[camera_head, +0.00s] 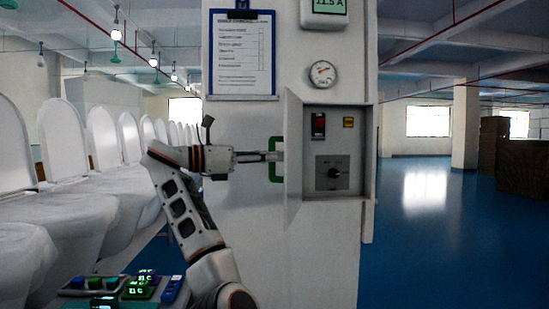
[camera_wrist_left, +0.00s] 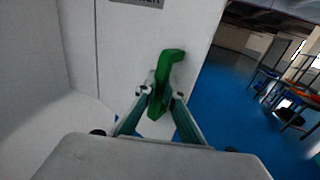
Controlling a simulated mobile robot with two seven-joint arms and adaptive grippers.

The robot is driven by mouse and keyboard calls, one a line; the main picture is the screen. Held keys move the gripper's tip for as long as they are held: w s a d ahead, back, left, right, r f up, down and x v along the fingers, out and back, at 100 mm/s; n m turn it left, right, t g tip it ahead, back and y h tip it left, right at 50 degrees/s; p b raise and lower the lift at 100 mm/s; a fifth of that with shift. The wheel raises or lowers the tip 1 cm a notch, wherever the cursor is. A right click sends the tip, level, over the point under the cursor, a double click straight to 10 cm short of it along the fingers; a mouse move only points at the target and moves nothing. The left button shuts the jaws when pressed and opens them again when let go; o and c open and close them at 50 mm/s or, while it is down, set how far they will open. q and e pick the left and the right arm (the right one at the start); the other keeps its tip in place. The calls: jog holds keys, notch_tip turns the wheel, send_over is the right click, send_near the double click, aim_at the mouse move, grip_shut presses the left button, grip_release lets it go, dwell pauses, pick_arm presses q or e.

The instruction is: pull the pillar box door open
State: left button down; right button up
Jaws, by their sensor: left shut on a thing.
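The pillar box (camera_head: 345,150) is set in the white pillar (camera_head: 240,240) in the head view. Its white door (camera_head: 294,130) stands open, swung out on the left side and seen nearly edge-on, so the inside shows. The green handle (camera_head: 272,170) is on the door's outer face. My left gripper (camera_head: 272,157) reaches in from the left and is shut on the handle. In the left wrist view the green handle (camera_wrist_left: 168,75) stands between the fingertips of my left gripper (camera_wrist_left: 160,95). My right gripper is not in view.
Inside the box are a red switch (camera_head: 318,125) and a black knob (camera_head: 334,172). A clipboard (camera_head: 242,55) and a gauge (camera_head: 322,74) are on the pillar above. Blue floor (camera_head: 430,230) is open on the right.

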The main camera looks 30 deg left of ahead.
pick_arm(q)
jog(key=shift+f, duration=0.2)
jog(key=c, duration=2.4)
grip_release()
jog(key=shift+c, duration=0.2)
jog(key=shift+r, duration=0.1)
jog(key=v, duration=1.2)
jog(key=shift+a, duration=0.1)
